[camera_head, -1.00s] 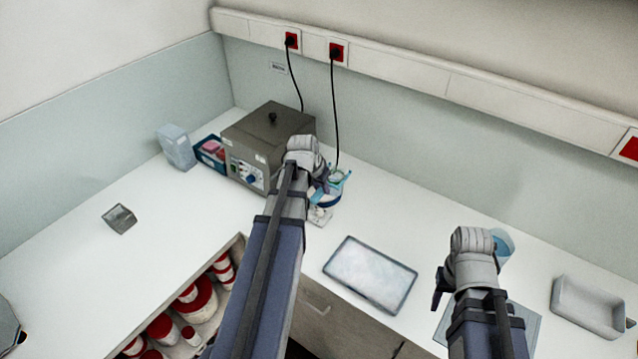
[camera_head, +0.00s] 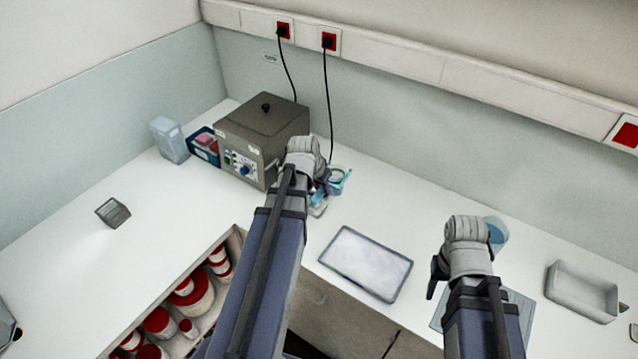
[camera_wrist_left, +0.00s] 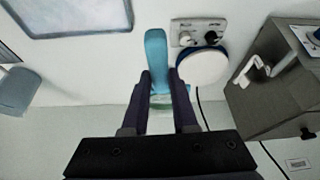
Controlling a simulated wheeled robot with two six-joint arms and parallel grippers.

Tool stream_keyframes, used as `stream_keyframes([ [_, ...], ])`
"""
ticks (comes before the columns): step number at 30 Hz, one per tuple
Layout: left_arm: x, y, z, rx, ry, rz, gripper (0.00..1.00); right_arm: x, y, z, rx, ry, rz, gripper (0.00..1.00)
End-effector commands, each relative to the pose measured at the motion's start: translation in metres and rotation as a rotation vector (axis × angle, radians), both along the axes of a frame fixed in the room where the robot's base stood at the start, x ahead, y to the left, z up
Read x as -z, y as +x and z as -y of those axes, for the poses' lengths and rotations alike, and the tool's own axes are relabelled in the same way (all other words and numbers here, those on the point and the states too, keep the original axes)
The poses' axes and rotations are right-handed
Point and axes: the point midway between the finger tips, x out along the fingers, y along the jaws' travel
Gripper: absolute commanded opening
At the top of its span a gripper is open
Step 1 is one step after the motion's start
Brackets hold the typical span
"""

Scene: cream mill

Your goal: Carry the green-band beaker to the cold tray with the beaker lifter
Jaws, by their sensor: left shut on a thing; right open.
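My left gripper (camera_wrist_left: 160,88) is shut on a light blue piece, the beaker lifter (camera_wrist_left: 156,50). The cold tray (camera_head: 365,262), dark-rimmed with a whitish surface, lies flat to the right of my left arm. My right gripper (camera_head: 437,276) is open and empty, above the counter's right part.
A device with a round white top (camera_wrist_left: 203,66) stands beside the lifter, near the grey box (camera_head: 262,140). A blue beaker (camera_head: 498,232) stands behind my right wrist. A white tray (camera_head: 582,290) is at the right. The counter between lifter and cold tray looks clear.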

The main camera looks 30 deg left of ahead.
Motion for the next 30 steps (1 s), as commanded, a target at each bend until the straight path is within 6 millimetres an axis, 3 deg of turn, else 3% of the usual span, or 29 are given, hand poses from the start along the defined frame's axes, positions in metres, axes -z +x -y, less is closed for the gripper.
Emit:
stream_keyframes([
  [30,0.006,-0.025,0.034,0.001,0.002,0.000,0.00,0.006,0.000,0.000,0.000,0.000,0.000,0.50],
])
